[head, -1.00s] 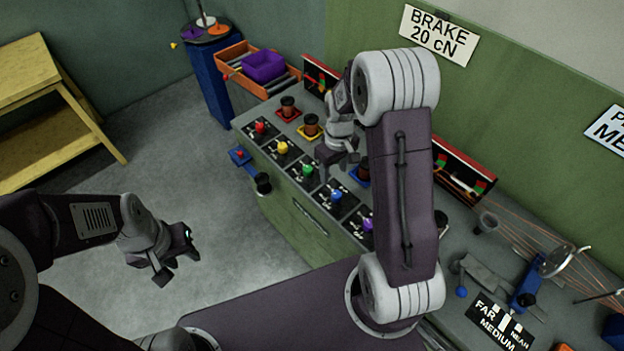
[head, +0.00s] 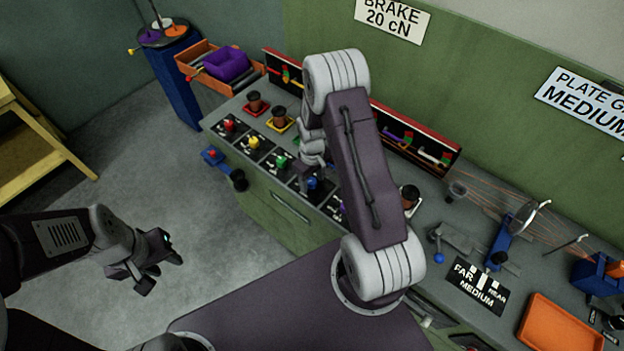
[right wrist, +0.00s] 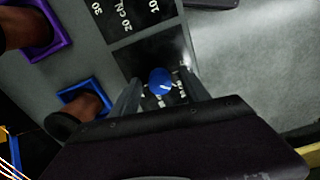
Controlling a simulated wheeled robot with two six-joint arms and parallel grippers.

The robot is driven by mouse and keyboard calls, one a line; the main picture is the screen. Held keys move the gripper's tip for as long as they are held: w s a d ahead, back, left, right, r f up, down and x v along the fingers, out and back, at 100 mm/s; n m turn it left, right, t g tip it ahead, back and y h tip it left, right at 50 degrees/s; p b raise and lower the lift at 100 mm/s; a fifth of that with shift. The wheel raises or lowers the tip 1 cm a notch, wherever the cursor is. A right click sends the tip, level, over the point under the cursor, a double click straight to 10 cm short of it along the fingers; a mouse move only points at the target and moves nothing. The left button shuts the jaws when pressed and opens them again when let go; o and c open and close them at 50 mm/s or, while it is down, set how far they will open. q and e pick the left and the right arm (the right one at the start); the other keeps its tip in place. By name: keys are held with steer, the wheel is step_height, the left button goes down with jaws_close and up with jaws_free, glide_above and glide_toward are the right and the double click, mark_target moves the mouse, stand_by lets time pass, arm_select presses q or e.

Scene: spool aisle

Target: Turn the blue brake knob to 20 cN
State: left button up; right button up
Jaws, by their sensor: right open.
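The blue brake knob (head: 313,183) sits on its black dial plate in the row of coloured knobs on the bench. In the right wrist view the blue knob (right wrist: 160,80) is round with a white pointer mark, and lies between my right gripper's fingertips (right wrist: 158,84). The fingers are apart, one on each side, with no clear contact visible. The blue knob's dial markings are partly hidden and too small to read. In the head view my right gripper (head: 314,172) is over the blue knob. My left gripper (head: 160,268) is open and empty above the floor at left.
A wall sign (head: 392,17) reads BRAKE 20 CN. Red, yellow (head: 253,142) and green (head: 281,162) knobs line the bench beside the blue one, with a purple one on the other side. Spools on coloured square holders stand behind.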

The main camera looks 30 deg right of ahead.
steer(key=shift+w, duration=0.1)
jaws_close()
steer(key=m, duration=0.6)
steer(key=shift+m, duration=0.4)
steer(key=m, duration=0.6)
steer(key=shift+m, duration=0.3)
jaws_free()
